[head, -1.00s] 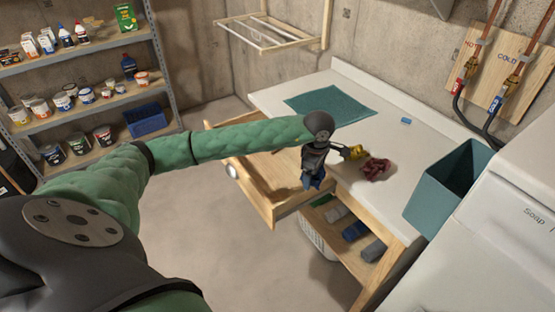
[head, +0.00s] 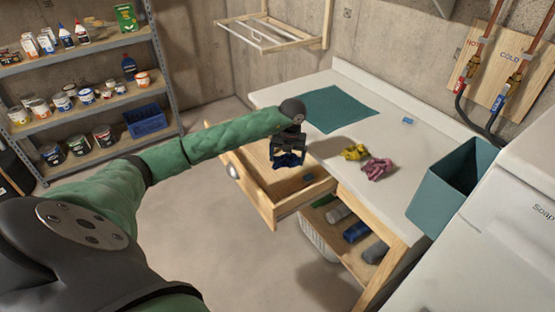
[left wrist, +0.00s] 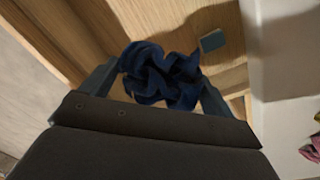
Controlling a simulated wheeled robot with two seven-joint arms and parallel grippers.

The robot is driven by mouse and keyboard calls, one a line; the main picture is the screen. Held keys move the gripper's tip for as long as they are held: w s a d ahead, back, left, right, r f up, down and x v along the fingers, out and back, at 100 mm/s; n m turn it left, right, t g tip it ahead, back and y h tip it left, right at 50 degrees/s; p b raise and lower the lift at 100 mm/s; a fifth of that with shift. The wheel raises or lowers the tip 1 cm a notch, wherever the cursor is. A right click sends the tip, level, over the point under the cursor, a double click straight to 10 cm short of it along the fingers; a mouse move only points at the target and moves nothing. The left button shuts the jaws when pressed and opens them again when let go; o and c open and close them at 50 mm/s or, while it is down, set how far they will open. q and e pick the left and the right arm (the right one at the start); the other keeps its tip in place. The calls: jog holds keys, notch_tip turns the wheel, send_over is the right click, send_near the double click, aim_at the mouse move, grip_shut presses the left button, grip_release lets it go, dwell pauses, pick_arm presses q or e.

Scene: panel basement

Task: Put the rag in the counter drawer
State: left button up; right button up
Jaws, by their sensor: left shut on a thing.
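A crumpled dark blue rag (head: 288,162) hangs in my left gripper (head: 289,153), above the open counter drawer (head: 250,193). In the left wrist view the rag (left wrist: 160,75) is pinched between the two fingers of my left gripper (left wrist: 156,85), with the wooden drawer behind it. The drawer is pulled out from the counter. A small blue-grey block (left wrist: 213,41) lies in it and also shows in the head view (head: 309,177). The rag appears clear of the drawer floor. My right gripper is not in view.
The white counter (head: 300,92) holds a teal mat (head: 335,108), a yellow cloth (head: 355,152), a pink cloth (head: 377,169) and a small blue block (head: 407,120). A teal bin (head: 445,185) stands at the right. Rolled cloths (head: 357,230) lie on the lower shelf.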

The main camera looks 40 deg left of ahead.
pick_arm(q)
jog(key=shift+a+f+n, duration=0.15)
jog(key=shift+a+n, duration=0.45)
jog(key=shift+n, duration=0.3)
jog(key=shift+a+f, duration=0.1)
jog(key=shift+f, duration=0.05)
jog(key=p, duration=0.2)
send_over(283, 182)
notch_tip(283, 182, down, 5)
jog(key=shift+r, duration=0.2)
jog(key=shift+f+p, duration=0.95)
jog(key=shift+f, duration=1.65)
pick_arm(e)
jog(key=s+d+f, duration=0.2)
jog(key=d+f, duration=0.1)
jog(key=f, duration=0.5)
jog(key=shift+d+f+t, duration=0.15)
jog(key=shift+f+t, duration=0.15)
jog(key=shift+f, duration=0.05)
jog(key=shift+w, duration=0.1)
pick_arm(q)
jog(key=shift+f, duration=0.1)
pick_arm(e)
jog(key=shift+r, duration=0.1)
pick_arm(q)
jog(key=o, duration=0.7)
jog(key=shift+o, duration=0.2)
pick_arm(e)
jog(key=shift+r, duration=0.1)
